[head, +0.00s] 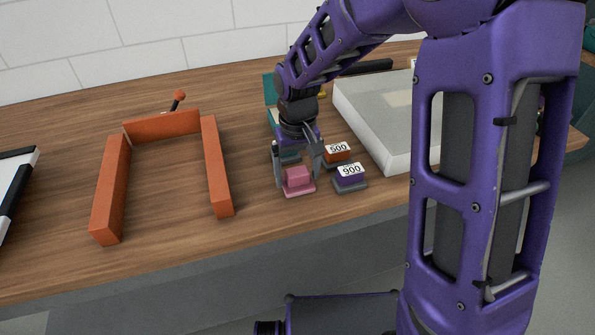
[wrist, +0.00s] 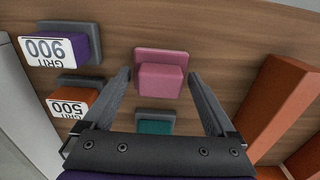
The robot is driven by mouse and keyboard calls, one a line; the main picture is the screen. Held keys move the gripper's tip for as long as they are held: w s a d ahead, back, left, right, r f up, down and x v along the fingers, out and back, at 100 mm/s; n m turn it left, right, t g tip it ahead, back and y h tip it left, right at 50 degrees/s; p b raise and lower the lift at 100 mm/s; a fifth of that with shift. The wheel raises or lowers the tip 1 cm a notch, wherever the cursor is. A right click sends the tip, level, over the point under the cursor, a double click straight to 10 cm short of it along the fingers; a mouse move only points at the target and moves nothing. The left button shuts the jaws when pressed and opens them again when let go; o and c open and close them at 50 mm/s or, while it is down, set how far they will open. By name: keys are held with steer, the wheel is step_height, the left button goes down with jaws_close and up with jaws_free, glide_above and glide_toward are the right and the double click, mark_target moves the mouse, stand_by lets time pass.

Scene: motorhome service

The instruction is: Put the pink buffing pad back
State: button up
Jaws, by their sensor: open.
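The pink buffing pad (head: 298,179) is a pink block on a wider pink base, lying on the wooden bench near its front edge. In the wrist view the pink pad (wrist: 161,77) lies between and just beyond the fingertips. My gripper (head: 297,172) is open above it, with one finger on either side. In the wrist view the gripper (wrist: 160,80) has clear gaps on both sides of the pad. Whether the fingers reach down beside the pad is hard to tell.
A purple block marked 900 (head: 350,179) and an orange block marked 500 (head: 336,154) sit close on the right. A teal block (wrist: 156,125) is behind the pad. An orange U-shaped frame (head: 115,185) stands left. A white-grey slab (head: 370,130) lies at the right.

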mark_target(298, 171)
steer(key=shift+r, duration=0.1)
step_height(298, 171, up, 12)
steer(key=p, duration=0.2)
stand_by(0.5)
